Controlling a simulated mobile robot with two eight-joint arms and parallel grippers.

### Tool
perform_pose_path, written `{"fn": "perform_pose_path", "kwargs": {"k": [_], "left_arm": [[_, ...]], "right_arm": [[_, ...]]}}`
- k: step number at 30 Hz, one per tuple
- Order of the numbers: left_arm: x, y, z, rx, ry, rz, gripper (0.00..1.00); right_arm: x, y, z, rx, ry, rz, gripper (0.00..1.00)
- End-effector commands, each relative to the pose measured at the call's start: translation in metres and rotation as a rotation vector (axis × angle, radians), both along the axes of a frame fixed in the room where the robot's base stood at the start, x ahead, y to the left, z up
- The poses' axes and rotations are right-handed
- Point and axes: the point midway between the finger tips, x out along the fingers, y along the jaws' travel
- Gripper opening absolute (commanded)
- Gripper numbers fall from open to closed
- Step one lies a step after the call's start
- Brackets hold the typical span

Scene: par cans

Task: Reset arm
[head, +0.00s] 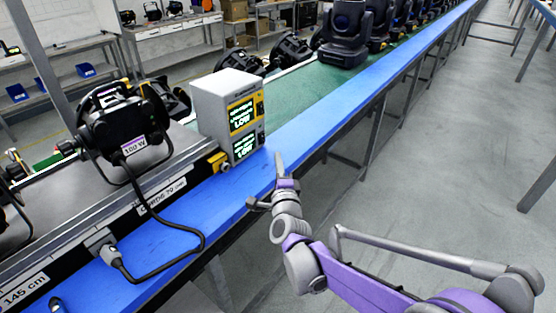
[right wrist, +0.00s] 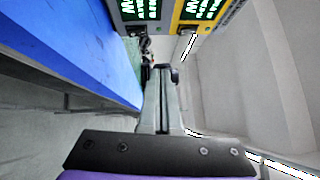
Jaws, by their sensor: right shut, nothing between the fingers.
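My right gripper (head: 279,160) is over the outer edge of the blue bench, just right of the grey test box, and apart from it. In the right wrist view its fingers (right wrist: 160,72) are together with nothing between them. My right arm reaches in from the lower right in the head view. My left gripper is not in the head view.
The grey box (head: 215,104) has two lit displays reading LOW. A black par can (head: 124,122) labelled 100 W stands left, its cable plugged at the blue bench (head: 330,105). More black lights (head: 343,38) line the green conveyor (head: 310,88). The floor (head: 450,150) at right is clear.

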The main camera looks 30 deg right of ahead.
Motion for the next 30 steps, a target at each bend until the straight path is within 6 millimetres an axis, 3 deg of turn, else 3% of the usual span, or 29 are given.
{"fn": "perform_pose_path", "kwargs": {"k": [10, 13, 16, 18, 22, 27, 30], "left_arm": [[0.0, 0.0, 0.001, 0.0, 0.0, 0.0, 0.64], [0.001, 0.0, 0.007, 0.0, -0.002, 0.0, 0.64], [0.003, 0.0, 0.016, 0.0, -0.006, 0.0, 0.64], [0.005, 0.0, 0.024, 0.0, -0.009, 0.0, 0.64], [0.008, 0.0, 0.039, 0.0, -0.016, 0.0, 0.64], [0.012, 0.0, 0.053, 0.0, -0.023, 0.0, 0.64], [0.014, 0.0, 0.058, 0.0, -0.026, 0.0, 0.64]], "right_arm": [[-0.001, 0.006, 0.001, -0.022, 0.023, 0.018, 0.0], [-0.008, 0.03, 0.002, -0.115, 0.124, 0.095, 0.0], [-0.028, 0.071, -0.004, -0.303, 0.307, 0.239, 0.0], [-0.055, 0.102, -0.016, -0.476, 0.463, 0.368, 0.0], [-0.122, 0.141, -0.05, -0.812, 0.746, 0.62, 0.0], [-0.215, 0.153, -0.092, -1.166, 1.034, 0.911, 0.0], [-0.254, 0.149, -0.106, -1.294, 1.142, 1.029, 0.0]]}}
